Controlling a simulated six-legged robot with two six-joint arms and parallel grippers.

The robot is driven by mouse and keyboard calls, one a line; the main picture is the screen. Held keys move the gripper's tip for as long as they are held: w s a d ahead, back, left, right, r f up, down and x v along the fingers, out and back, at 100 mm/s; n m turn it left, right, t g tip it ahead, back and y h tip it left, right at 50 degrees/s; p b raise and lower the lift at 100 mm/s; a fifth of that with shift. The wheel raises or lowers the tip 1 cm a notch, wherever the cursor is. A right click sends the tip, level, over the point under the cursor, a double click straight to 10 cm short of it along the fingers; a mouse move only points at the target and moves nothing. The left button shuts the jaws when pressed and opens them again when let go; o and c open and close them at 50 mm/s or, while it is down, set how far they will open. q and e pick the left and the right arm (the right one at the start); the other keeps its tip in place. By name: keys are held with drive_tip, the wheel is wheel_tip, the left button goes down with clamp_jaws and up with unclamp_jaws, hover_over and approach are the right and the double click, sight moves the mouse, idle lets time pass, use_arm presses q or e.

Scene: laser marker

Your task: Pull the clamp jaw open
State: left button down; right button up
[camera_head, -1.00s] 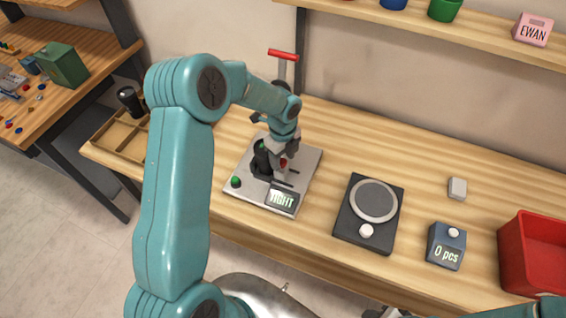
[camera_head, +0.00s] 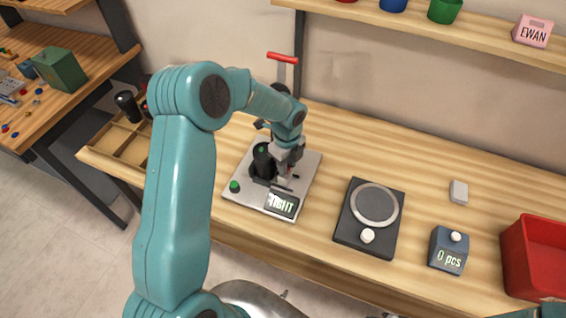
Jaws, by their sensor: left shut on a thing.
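The laser marker stands on the wooden bench, with a grey base plate (camera_head: 244,197), a post with a red handle (camera_head: 282,57) and a small display (camera_head: 283,204) reading "TIGHT". A black upright part (camera_head: 263,160) of the clamp stands on the plate. My left gripper (camera_head: 286,170) reaches down just right of this part and is shut on the clamp jaw, which it mostly hides. A green button (camera_head: 235,186) is at the plate's left corner. My right gripper is out of view; only part of that arm shows at the bottom right.
A black scale (camera_head: 349,226), a blue counter box (camera_head: 447,250) reading "0 pcs", a small grey block (camera_head: 458,192) and a red bin (camera_head: 515,253) stand to the right. A wooden divided tray (camera_head: 104,142) is at the left. A shelf (camera_head: 450,31) runs above.

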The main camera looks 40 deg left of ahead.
use_arm(q)
drive_tip(key=c, duration=1)
unclamp_jaws()
drive_tip(key=shift+d+f, duration=0.1)
drive_tip(key=shift+d, duration=0.05)
drive_tip(key=shift+o, duration=0.6)
drive_tip(key=shift+w, duration=0.1)
drive_tip(key=shift+r, duration=0.5)
wheel_tip(320, 180, up, 15)
drive_tip(key=b, duration=0.1)
drive_tip(key=shift+r+b, duration=0.2)
drive_tip(key=shift+b, duration=0.15)
drive_tip(key=shift+d, duration=0.1)
